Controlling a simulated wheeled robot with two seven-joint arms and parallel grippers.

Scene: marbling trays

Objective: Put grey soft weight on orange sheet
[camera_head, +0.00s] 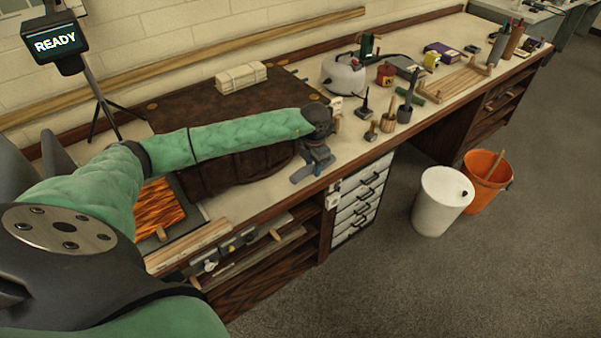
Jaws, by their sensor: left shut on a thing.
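My left arm reaches across the bench, and its left gripper (316,152) is over the bench's front edge, right of the brown leather-like cover. It is shut on a small blue-grey thing (312,172), which looks like the grey soft weight. The gripper hides part of it, and I cannot tell whether it touches the bench top. The orange sheet (162,208), with dark wavy marbling, lies at the left of the bench, partly hidden by my left arm. My right gripper is out of view.
A cream bundle (241,77) lies on the brown cover (190,102). A monitor on a tripod (55,42) reads READY. White (438,205) and orange (484,185) bins stand on the floor.

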